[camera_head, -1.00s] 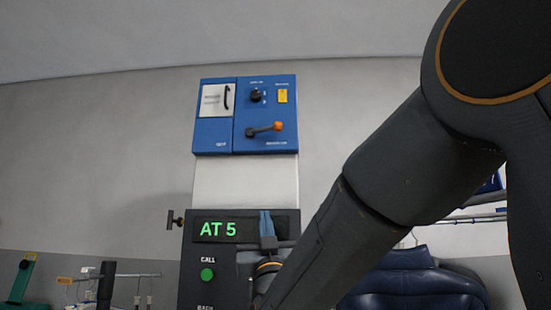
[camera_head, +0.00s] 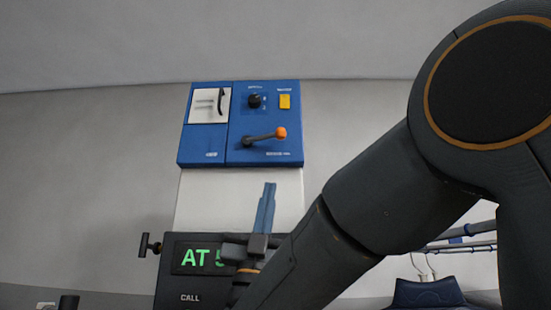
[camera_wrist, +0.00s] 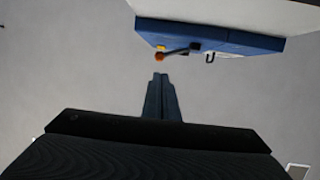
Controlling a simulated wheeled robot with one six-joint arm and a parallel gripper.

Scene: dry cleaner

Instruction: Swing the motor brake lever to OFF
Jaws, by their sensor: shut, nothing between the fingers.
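The motor brake lever (camera_head: 264,137) is a dark arm with an orange knob, on the lower right part of a blue wall panel (camera_head: 240,155). It points right and slightly up from its pivot. My gripper (camera_head: 268,190) is shut and empty, its blue fingers pointing up below the panel, apart from the lever. In the wrist view the lever's orange knob (camera_wrist: 159,57) shows just beyond the fingertips of my gripper (camera_wrist: 160,76), beside the panel (camera_wrist: 220,38). The lettering by the lever is too small to read.
The panel also carries a dark knob (camera_head: 254,101), a yellow tag (camera_head: 285,101) and a white cover with a black handle (camera_head: 211,104). Below stands a dark console with a green display (camera_head: 195,257), partly behind my arm. A rail with hangers (camera_head: 455,248) is at the right.

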